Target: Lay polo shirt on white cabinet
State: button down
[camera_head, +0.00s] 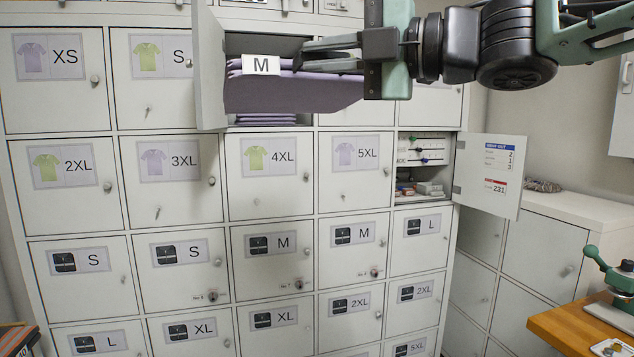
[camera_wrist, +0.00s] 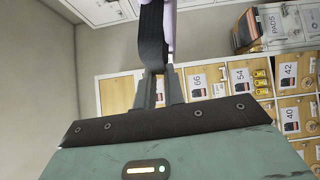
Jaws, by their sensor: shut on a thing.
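A folded purple polo shirt (camera_head: 290,95) with a white "M" tag is in front of an open compartment in the upper row of the white locker wall (camera_head: 182,125). My gripper (camera_head: 322,56) comes from the right and is shut on the shirt's edge. In the wrist view a thin lilac strip of the shirt (camera_wrist: 172,30) shows beside the fingers (camera_wrist: 160,90). A low white cabinet (camera_head: 590,205) stands at the right, its top mostly clear with a dark bundle (camera_head: 542,186) at the back.
The open compartment's door (camera_head: 209,70) stands out left of the shirt; more folded purple cloth (camera_head: 265,118) lies inside. Another open door (camera_head: 490,177) juts out between the locker wall and low cabinet. A wooden bench (camera_head: 570,330) with a green tool (camera_head: 610,275) is at lower right.

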jog(key=w+a+f, duration=0.2)
jog(key=w+f, duration=0.1)
jog(key=f, duration=0.6)
jog(key=w+a+f+m+t, duration=0.1)
jog(key=w+a+f, duration=0.25)
jog(key=f, duration=0.55)
jog(key=w+a+f, duration=0.1)
jog(key=w+f, duration=0.3)
jog(key=f, duration=0.5)
jog(key=d+f+m+t+h, duration=0.2)
jog(key=f+m+t+h, duration=0.1)
jog(key=f, duration=0.9)
jog(key=d+f+m+t+h, duration=0.2)
jog(key=d+f+t+h, duration=0.15)
jog(key=f, duration=0.85)
jog(key=s+d+f+m+t+h, duration=0.35)
jog(key=d+f+m+h, duration=0.35)
jog(key=d+f, duration=0.9)
jog(key=s+d+h, duration=0.1)
jog(key=s+d, duration=0.3)
jog(key=d, duration=0.4)
jog(key=s+d+r+h, duration=0.1)
jog(key=s+d+h, duration=0.1)
jog(key=d, duration=0.6)
jog(key=shift+s+d, duration=0.2)
jog(key=shift+s, duration=0.7)
